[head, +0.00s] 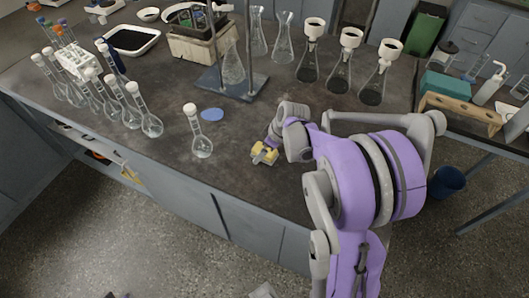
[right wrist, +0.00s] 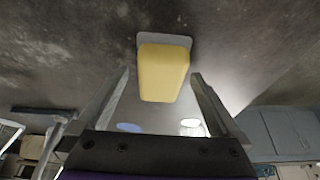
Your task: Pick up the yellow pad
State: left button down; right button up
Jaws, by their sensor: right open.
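The yellow pad (head: 259,156) lies on the dark bench top near its front edge. In the right wrist view the yellow pad (right wrist: 163,75) is a rounded block with a grey edge behind it. My right gripper (head: 266,151) is open right at the pad and hides part of it in the head view. In the right wrist view the two fingers of my right gripper (right wrist: 161,73) stand one on each side of the pad, with gaps showing. My left gripper is not in view.
A capped long-necked flask (head: 202,146) and a blue disc (head: 212,114) stand left of the pad. Several similar flasks (head: 130,115) are further left. Flasks with white funnels (head: 340,78) and a stand base (head: 232,86) are behind. Bench around the pad is clear.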

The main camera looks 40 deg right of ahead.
jog(key=c, duration=1.4)
jog(key=shift+r, duration=0.1)
